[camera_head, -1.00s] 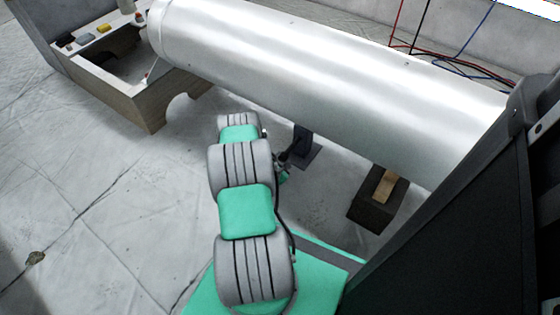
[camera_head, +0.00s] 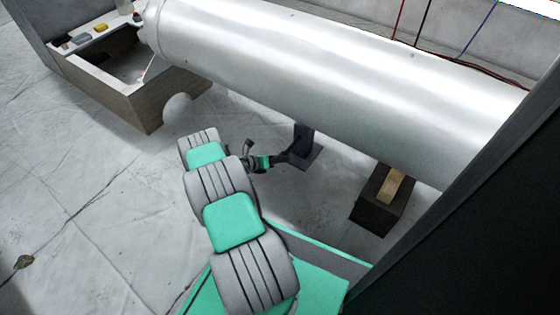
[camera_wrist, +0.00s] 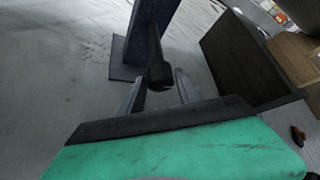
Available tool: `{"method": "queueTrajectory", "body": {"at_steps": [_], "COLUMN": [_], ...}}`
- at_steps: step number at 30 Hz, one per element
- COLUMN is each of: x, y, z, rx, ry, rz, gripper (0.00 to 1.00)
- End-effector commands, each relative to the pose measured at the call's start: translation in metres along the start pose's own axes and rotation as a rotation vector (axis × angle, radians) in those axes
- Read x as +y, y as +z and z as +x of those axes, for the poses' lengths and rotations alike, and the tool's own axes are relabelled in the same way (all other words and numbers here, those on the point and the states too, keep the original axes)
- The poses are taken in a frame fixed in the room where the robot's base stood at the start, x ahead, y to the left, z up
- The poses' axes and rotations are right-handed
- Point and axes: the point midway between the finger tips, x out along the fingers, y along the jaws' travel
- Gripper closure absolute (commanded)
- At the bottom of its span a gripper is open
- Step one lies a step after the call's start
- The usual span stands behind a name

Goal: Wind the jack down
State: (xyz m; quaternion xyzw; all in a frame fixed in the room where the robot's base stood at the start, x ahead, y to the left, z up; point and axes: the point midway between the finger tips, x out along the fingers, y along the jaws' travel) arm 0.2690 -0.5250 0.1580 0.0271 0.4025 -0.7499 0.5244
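The jack (camera_head: 303,140) is a dark blue post on a flat square base plate, standing on the floor under the big silver cylinder (camera_head: 320,65). In the wrist view the jack's post (camera_wrist: 140,38) rises at the top, and a dark bar with a blunt black end (camera_wrist: 160,75), apparently its handle, points toward me. My gripper (camera_head: 286,158) is just left of the jack. In the wrist view its two fingers (camera_wrist: 160,90) are apart, one on each side of the handle's end. I cannot tell whether they touch it. The jack's top is hidden by the cylinder.
A dark block with a wooden top (camera_head: 369,208) stands right of the jack. A wooden box frame (camera_head: 150,105) with small items on its ledge is at the back left. Red, black and blue cables lie behind the cylinder.

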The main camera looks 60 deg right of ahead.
Motion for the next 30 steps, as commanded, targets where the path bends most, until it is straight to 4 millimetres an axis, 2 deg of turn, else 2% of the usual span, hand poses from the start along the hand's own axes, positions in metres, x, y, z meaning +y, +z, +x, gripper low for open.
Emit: {"method": "queueTrajectory", "body": {"at_steps": [3,10,14,20,30], "x": [-0.001,-0.002,-0.009,-0.015,-0.012], "y": [0.003,0.002,0.006,0.003,-0.011], "z": [0.000,-0.001,-0.004,-0.002,0.008], "rx": [-0.003,-0.001,0.001,0.005,0.004], "ry": [-0.002,0.004,0.064,0.261,0.639], "rz": [0.004,0.009,0.099,0.389,0.951], "gripper": [0.44,0.44,0.44,0.44,0.44]}}
